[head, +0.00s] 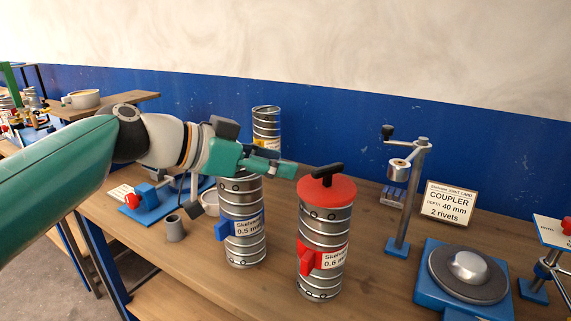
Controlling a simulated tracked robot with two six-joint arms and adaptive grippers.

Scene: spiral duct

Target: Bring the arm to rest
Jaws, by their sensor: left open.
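My left arm comes in from the left, and its gripper (283,171) is over the bench. The gripper is open, with its fingertips beside the black handle (327,170) of a red cap. The red cap (326,190) sits on a spiral duct piece with a red clip (322,262), labelled 0.6. Left of it, under my gripper, stands a duct piece with a blue clip (243,250), labelled 0.5; its top is partly hidden. My right gripper is not in view.
A third duct (266,122) stands behind. A blue stand with a crank (404,220), a coupler card (449,203) and a blue-based turntable (468,273) are to the right. A grey cup (175,229) and a blue device with a red knob (140,200) are at left. A blue wall closes the back.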

